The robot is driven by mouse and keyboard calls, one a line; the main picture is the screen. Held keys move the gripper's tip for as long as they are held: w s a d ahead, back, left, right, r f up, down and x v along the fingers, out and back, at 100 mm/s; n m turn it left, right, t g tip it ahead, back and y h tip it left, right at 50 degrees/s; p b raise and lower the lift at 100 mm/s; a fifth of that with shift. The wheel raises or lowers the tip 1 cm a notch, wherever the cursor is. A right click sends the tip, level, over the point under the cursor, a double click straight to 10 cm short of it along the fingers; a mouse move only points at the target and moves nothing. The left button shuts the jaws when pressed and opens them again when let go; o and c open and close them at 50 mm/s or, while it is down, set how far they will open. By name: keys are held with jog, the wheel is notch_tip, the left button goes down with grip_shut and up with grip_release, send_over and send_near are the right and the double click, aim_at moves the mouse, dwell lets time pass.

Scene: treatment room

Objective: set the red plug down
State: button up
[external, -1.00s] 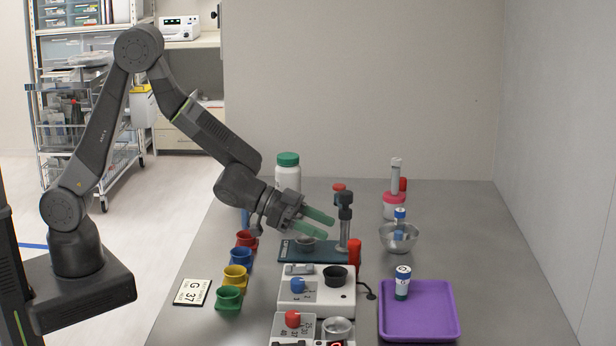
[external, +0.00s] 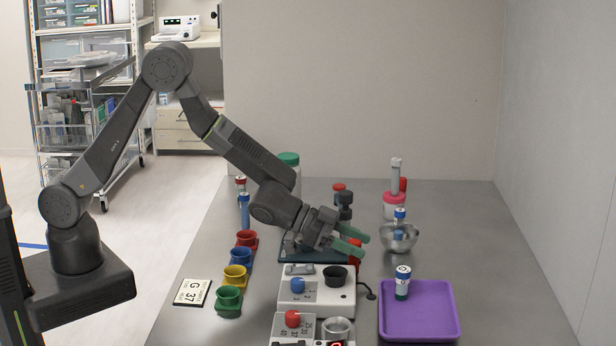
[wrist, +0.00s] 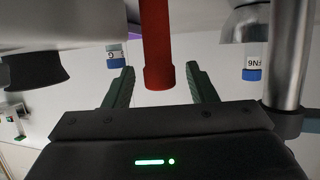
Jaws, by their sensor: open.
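The red plug (external: 354,242) is upright beside the white device box, partly hidden behind my gripper. In the wrist view the red plug (wrist: 157,45) is a red cylinder with a wider end collar. It lies between my two green fingers, with a gap on each side. My gripper (external: 362,246) is open, its fingers pointing right at the plug's height. In the wrist view my gripper (wrist: 160,78) shows both fingers apart. What the plug's base rests on is hidden.
A white device box (external: 316,299) with a blue knob stands just in front. A purple tray (external: 452,333) is to the right, a metal bowl (external: 412,240) behind it. Coloured cups, including a yellow one (external: 236,280), line the left. Bare table lies right of the bowl.

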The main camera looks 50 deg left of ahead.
jog(key=shift+c, duration=0.4)
grip_shut()
